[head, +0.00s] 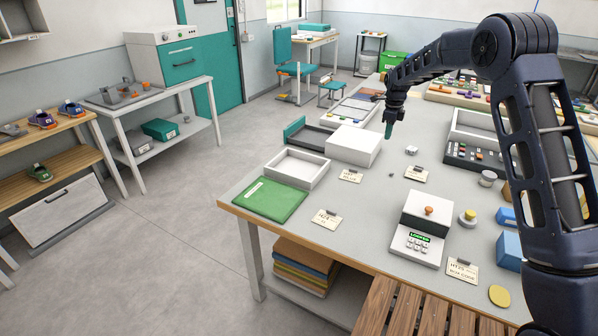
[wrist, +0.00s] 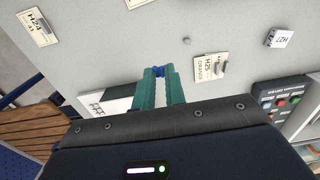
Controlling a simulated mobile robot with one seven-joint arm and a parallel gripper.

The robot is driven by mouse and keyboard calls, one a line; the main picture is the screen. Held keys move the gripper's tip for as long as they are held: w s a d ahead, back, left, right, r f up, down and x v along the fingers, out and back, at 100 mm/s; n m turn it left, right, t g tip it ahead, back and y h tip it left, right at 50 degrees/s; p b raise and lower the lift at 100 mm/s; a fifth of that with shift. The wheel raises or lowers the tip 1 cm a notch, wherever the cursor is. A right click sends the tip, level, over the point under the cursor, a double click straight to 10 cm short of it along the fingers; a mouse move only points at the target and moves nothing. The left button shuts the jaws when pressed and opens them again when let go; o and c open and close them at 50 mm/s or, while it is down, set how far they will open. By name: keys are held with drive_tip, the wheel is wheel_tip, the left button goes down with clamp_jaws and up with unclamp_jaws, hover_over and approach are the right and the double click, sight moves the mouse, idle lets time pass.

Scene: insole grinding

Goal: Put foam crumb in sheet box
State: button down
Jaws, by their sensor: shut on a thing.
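My gripper (head: 388,132), with teal fingers, points down over the middle of the grey-topped table. In the wrist view its fingertips are shut on a small blue piece (wrist: 158,71), which looks like the foam crumb. The piece is too small to make out in the head view. No box carries a readable name, so I cannot tell for sure which is the sheet box. An open, empty white-walled box (head: 276,166) stands left of my gripper. A closed white box (head: 352,145) stands nearer to it, with a dark tray with a teal end (head: 293,128) behind.
A green folder (head: 270,200) lies at the table's left corner. Tag cards (head: 327,219) lie along the front. A small grey bit (wrist: 187,40) and a cube marked H27 (wrist: 279,38) lie on the tabletop.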

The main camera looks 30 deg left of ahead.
drive_tip(key=s+a, duration=0.2)
drive_tip(key=a, duration=1.4)
hover_over(316, 170)
drive_tip(key=f, duration=0.1)
wheel_tip(316, 170, down, 19)
drive_tip(key=shift+s+f, duration=0.15)
drive_tip(key=shift+f, duration=0.05)
drive_tip(key=shift+f, duration=0.15)
drive_tip(key=c, duration=1.5)
unclamp_jaws()
drive_tip(key=shift+o, duration=0.2)
wheel_tip(316, 170, up, 12)
drive_tip(key=shift+r, duration=0.2)
